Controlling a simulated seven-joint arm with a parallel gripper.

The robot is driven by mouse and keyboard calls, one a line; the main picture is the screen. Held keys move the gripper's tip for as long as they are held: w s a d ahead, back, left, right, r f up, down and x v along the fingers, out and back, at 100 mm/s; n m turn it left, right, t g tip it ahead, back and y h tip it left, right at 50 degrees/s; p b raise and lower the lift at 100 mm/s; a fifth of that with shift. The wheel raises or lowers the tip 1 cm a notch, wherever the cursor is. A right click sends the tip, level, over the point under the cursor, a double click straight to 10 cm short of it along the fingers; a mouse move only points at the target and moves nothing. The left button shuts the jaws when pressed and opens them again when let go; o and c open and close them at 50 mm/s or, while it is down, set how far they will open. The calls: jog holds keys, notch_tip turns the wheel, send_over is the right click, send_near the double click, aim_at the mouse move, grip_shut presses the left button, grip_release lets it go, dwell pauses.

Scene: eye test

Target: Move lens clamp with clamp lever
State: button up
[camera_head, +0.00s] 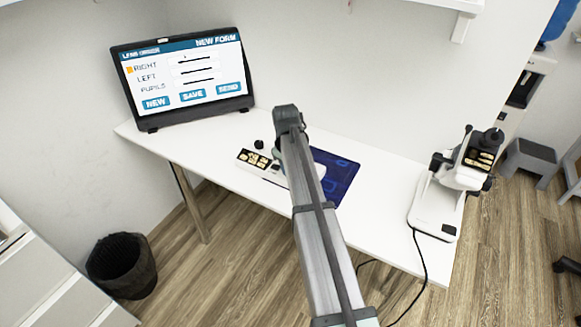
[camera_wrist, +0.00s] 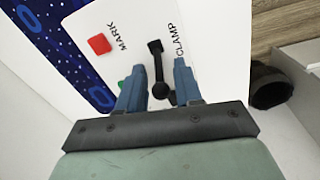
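The clamp lever (camera_wrist: 155,62) is a black rod with a round knob. It stands on a white panel beside the word CLAMP in the wrist view. My gripper (camera_wrist: 158,80) has two blue fingers, open and apart, with the lever's ball-shaped knob (camera_wrist: 160,90) between them. I see a narrow gap around the knob, and whether a finger touches it I cannot tell. In the head view my arm covers much of the white device (camera_head: 277,177), and the gripper's fingers do not show there. I cannot make out the lens clamp for certain.
A red button (camera_wrist: 99,44) marked MARK and a partly hidden green button (camera_wrist: 121,84) are on the panel. A blue mat (camera_head: 343,172) lies beside the device on the white desk (camera_head: 385,205). A monitor (camera_head: 185,80) stands left, a white instrument (camera_head: 436,200) right.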

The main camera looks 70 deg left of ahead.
jog(key=shift+f, duration=0.3)
grip_shut()
